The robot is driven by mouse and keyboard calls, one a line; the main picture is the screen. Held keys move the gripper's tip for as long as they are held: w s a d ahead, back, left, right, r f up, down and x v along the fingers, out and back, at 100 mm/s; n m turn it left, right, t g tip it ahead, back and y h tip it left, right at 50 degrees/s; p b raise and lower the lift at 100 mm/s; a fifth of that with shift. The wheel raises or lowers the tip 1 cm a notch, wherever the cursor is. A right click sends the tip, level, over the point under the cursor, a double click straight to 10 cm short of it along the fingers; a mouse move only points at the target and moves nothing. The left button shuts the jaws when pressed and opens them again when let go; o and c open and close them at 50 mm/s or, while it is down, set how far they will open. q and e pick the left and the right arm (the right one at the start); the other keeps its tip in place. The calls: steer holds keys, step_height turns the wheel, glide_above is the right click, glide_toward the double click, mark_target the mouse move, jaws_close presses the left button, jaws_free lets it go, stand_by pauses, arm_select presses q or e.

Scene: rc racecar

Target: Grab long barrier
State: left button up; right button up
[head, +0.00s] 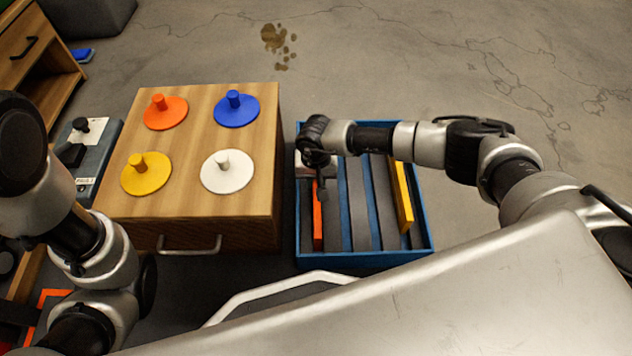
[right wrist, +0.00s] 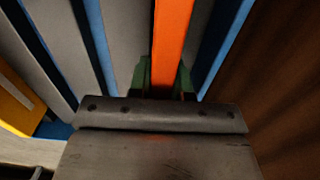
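A long orange barrier (head: 317,222) stands in a slot at the left side of the blue-rimmed crate (head: 360,261). A yellow barrier (head: 402,200) stands in the same crate toward the right. My right gripper (head: 320,183) reaches down into the crate over the orange barrier. In the right wrist view the orange barrier (right wrist: 172,40) runs between the dark green fingertips of the right gripper (right wrist: 165,78), which are close in on both its sides and look shut on it. The lower part of the grip is hidden by the gripper body. My left gripper is not seen; only its arm shows at the left.
A wooden box (head: 197,185) left of the crate bears orange, blue, yellow and white knobbed discs. Its wooden side stands close to the crate's left wall. Grey and blue dividers (head: 345,215) split the crate. Floor behind and right of the crate is clear.

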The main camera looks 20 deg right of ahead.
jaws_close()
